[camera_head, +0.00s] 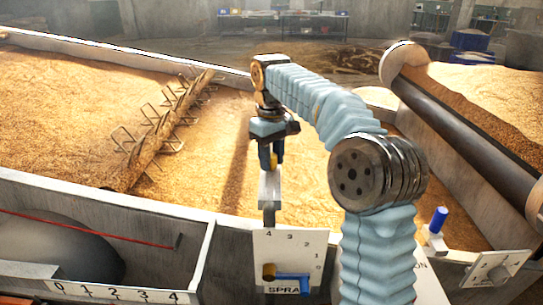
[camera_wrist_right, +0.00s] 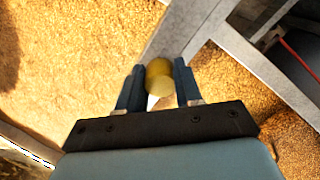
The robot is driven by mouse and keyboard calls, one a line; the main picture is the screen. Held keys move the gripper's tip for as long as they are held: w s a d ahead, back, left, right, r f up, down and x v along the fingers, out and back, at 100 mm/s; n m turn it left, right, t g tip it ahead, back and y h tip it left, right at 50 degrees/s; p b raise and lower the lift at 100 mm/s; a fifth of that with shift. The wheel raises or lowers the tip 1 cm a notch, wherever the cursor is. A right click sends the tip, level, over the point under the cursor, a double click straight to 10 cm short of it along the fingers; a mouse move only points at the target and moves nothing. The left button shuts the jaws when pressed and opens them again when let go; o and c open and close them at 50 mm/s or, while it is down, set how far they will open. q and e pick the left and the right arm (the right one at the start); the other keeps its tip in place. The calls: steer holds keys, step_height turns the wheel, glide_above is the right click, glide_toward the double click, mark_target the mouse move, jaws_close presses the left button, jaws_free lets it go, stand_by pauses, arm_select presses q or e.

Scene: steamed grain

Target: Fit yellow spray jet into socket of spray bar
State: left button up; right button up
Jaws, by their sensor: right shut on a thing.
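The yellow spray jet (camera_wrist_right: 159,80) is between the fingers of my right gripper (camera_wrist_right: 159,88) in the wrist view. In the head view my right gripper (camera_head: 271,160) points down, and a bit of yellow shows between its dark fingers. A grey metal upright (camera_head: 269,190) stands directly below the fingertips in that view; I cannot tell whether it is the spray bar. In the wrist view a grey metal bar (camera_wrist_right: 190,30) runs behind the jet. No socket can be made out, and I cannot tell if the jet touches the metal. My left gripper is not in view.
A white panel (camera_head: 287,246) with numbers, a brass knob and a blue handle (camera_head: 292,278) stands below the gripper. A trough wall (camera_head: 100,205) is at left. A spiked roller (camera_head: 160,135) lies over the grain (camera_head: 60,110). A large dark roller (camera_head: 460,125) is at right.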

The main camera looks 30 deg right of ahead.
steer(key=o, duration=1.1)
steer(key=shift+r, duration=0.1)
step_height(320, 180, up, 7)
steer(key=shift+f, duration=0.15)
steer(key=shift+r, duration=0.3)
